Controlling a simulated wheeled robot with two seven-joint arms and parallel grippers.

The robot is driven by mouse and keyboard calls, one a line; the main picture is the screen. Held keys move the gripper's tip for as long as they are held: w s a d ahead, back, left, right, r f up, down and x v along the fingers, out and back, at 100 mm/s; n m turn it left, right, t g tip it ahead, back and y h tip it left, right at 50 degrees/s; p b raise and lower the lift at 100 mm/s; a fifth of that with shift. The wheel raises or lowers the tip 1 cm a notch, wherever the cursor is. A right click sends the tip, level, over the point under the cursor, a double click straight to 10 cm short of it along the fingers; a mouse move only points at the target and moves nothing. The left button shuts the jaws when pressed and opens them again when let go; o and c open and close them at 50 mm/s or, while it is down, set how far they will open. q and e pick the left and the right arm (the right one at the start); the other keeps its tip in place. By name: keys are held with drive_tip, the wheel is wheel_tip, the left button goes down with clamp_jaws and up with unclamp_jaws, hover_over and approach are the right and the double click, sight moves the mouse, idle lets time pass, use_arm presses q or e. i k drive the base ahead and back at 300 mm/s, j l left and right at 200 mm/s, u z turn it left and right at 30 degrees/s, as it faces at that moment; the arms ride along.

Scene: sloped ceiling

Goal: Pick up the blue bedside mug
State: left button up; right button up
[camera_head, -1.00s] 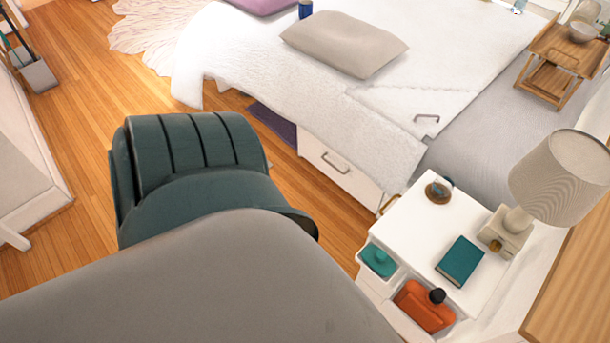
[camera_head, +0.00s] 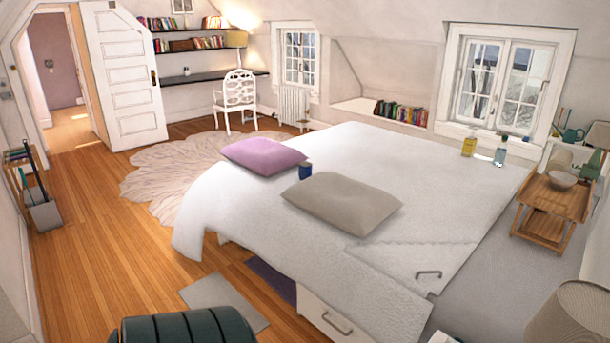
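A small dark blue cup-like object (camera_head: 305,170) stands on the white bed (camera_head: 370,270), between the purple pillow (camera_head: 263,155) and the grey-beige pillow (camera_head: 343,203). I cannot tell whether it has a handle. Neither of my grippers is in view. The bedside table top is almost wholly below the picture, so what stands on it is hidden now.
A dark green padded piece (camera_head: 187,327) is at the bottom left. A lampshade (camera_head: 572,318) is at the bottom right. Wooden floor (camera_head: 110,255) is clear at left.

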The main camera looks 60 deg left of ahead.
sight(306, 169)
drive_tip(key=i, duration=0.5)
drive_tip(key=u, duration=2.15)
